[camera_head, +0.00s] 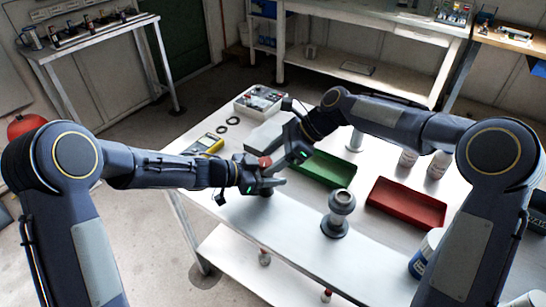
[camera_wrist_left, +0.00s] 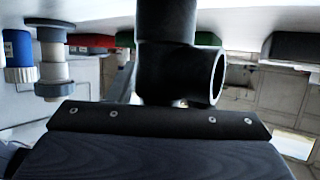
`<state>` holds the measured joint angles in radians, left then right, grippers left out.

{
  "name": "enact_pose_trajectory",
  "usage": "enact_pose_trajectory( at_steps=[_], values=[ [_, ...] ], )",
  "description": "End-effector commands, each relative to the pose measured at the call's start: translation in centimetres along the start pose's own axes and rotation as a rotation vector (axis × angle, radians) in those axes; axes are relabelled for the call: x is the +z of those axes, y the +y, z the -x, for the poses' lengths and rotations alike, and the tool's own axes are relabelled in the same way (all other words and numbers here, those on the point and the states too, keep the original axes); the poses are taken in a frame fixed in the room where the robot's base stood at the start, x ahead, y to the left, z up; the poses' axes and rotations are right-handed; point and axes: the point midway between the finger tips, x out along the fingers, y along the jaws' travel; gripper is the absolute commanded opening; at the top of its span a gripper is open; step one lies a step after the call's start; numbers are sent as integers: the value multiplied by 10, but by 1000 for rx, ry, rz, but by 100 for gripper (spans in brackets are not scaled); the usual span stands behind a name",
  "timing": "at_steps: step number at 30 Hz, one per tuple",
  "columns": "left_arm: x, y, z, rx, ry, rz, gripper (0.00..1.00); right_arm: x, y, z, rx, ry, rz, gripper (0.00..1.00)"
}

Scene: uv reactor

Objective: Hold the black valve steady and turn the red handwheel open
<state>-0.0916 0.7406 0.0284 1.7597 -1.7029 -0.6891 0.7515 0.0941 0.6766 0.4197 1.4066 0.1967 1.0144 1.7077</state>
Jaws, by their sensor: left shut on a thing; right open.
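The black valve shows large in the left wrist view (camera_wrist_left: 180,60) as a dark body with an open round port. In the head view, my left gripper (camera_head: 268,184) is shut on the valve above the table's left front part and mostly hides it. The red handwheel (camera_head: 265,162) shows as a small red patch just above my left gripper. My right gripper (camera_head: 284,162) is open and comes down from the upper right, close beside the handwheel. I cannot tell whether its fingers touch the wheel.
A grey flanged fitting (camera_head: 336,222) stands on the white table, right of my grippers. A green tray (camera_head: 327,176) and a red tray (camera_head: 405,205) lie behind it.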

Motion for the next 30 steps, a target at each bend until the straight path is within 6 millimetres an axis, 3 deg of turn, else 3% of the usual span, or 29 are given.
enact_pose_trajectory(
  at_steps=[8,19,30],
  values=[
    [3,0,0,1,-5,4,15,0,0,-2,0,0,1,59],
    [3,0,0,0,-5,4,15,0,0,-2,0,0,0,14],
    [3,0,0,0,-6,4,15,1,-2,-2,55,0,55,14]
  ],
)
